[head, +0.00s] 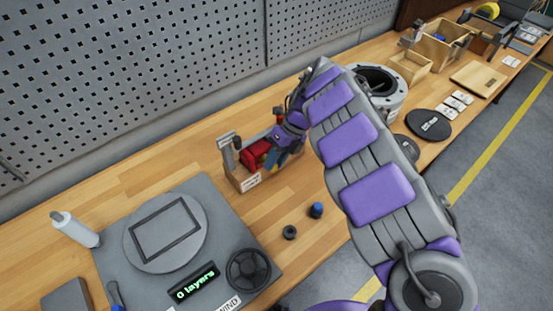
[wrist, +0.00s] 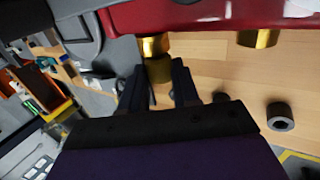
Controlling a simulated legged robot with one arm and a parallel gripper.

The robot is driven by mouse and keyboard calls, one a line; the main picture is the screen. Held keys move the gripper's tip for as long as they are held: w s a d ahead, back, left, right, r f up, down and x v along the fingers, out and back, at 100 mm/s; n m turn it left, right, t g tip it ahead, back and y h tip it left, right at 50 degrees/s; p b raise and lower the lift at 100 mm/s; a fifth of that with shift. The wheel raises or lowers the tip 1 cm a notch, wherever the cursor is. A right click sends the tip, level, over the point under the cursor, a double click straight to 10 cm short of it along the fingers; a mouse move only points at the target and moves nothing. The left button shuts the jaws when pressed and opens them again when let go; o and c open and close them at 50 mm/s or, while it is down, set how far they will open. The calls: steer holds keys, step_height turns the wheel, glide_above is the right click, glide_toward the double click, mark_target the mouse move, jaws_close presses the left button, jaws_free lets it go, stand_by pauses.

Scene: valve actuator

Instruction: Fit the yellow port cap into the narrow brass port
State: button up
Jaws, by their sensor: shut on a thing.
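The red valve actuator (head: 257,152) sits in a wooden holder on the bench. In the wrist view its red body (wrist: 200,14) spans the top. A brass port (wrist: 154,45) projects from it, in line with the gap between my fingers. A second brass port (wrist: 258,38) is farther right. My gripper (wrist: 157,80) is shut on a small yellowish piece, apparently the yellow port cap (wrist: 158,70), right against the first port's end. I cannot tell whether the cap is inside it. In the head view my gripper (head: 272,157) is at the actuator's right side and the cap is hidden.
A dark ring (head: 290,232) and a blue-topped cylinder (head: 317,210) stand on the bench in front of the holder (head: 250,184). A grey turntable station (head: 215,267) is at left. A round metal housing (head: 398,98) stands behind my arm. Bare wood lies between.

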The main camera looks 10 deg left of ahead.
steer(key=shift+w+a, duration=0.15)
steer(key=o, duration=1.1)
steer(key=p+v, duration=0.3)
steer(key=v, duration=1.4)
steer(key=shift+w+r, duration=0.1)
steer(key=shift+w, duration=0.05)
